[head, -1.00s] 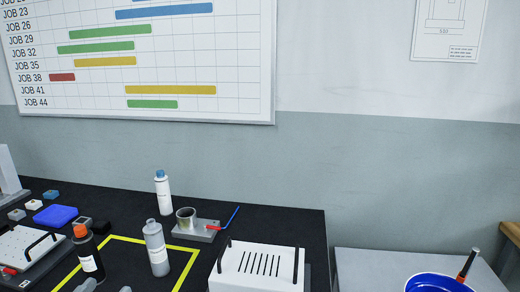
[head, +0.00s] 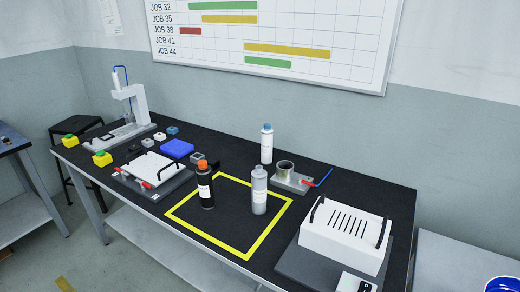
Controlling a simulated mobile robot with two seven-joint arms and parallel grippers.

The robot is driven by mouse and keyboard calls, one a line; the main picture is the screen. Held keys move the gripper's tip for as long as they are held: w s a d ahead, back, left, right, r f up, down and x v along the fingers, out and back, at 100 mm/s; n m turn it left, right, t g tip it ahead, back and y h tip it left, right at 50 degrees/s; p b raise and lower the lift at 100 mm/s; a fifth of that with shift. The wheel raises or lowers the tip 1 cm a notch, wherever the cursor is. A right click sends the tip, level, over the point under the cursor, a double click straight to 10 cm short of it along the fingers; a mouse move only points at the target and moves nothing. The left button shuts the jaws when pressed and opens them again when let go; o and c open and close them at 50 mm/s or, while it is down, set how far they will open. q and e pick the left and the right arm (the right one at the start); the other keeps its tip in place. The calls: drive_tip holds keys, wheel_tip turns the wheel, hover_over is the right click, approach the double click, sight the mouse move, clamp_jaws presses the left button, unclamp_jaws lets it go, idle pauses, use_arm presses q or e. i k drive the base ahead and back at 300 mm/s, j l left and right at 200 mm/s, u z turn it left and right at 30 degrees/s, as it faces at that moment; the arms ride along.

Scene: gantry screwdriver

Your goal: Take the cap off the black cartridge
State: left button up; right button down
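The black cartridge (head: 206,189) stands upright in the head view, inside the left part of a yellow outlined square on the black bench. Its orange cap (head: 203,165) sits on top, and a white label is on its side. A grey cartridge (head: 259,192) stands upright to its right, also inside the square. A white cartridge with a blue cap (head: 266,145) stands farther back, outside the square. Neither of my grippers shows in the head view now.
The yellow outline (head: 228,245) encloses mostly bare bench. A white fixture with a handle (head: 152,167) is left of the cartridge. A metal cup (head: 285,169) stands behind right. A slotted white box (head: 345,238) is at the right. A blue block (head: 177,149) and a white press (head: 137,105) are farther left.

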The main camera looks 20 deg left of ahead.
sight(204, 177)
drive_tip(key=u, duration=1.2)
drive_tip(key=i+j+z, duration=0.2)
drive_tip(key=j, duration=0.15)
drive_tip(key=i+j+z, duration=0.2)
drive_tip(key=j, duration=0.2)
drive_tip(key=k+l, duration=0.05)
drive_tip(key=k, duration=0.05)
